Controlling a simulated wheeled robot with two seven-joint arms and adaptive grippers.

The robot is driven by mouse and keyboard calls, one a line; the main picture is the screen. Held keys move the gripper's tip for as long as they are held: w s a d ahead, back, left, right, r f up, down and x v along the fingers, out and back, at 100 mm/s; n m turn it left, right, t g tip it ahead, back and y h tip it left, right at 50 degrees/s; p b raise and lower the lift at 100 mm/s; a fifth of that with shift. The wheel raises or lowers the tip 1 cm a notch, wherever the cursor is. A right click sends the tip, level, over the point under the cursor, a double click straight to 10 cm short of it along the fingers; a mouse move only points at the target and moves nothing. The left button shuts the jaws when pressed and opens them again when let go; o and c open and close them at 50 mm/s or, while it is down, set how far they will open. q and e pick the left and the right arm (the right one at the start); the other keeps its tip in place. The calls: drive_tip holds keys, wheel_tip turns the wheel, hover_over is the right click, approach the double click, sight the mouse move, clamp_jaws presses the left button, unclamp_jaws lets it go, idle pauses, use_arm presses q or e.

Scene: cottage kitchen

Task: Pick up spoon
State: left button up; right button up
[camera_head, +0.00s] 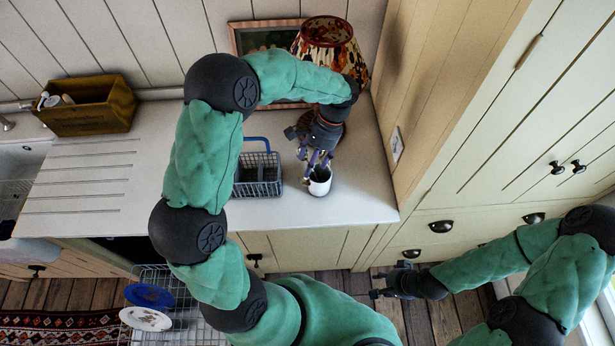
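A small white cup (320,186) with a dark inside stands on the pale worktop. My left gripper (318,164) points down at the cup's mouth, with its fingers just above or at the rim. At this size I cannot tell whether the fingers are open or shut, or whether they hold anything. I cannot make out a spoon; one in the cup would be hidden by the fingers. My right gripper (374,283) hangs low in front of the cabinets, its two fingertips apart, with nothing between them.
A wire basket with a blue handle (258,182) stands just left of the cup. A patterned lamp (328,42) and a picture frame (240,40) stand behind. A wooden box (95,112) is at the far left. A dish rack (180,328) with plates is below. The worktop's right front is clear.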

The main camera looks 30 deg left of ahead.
sight(305, 183)
use_arm(q)
drive_tip(key=x, duration=0.8)
drive_tip(key=shift+d+f, duration=0.15)
drive_tip(key=shift+d, duration=0.05)
drive_tip(key=c, duration=1.1)
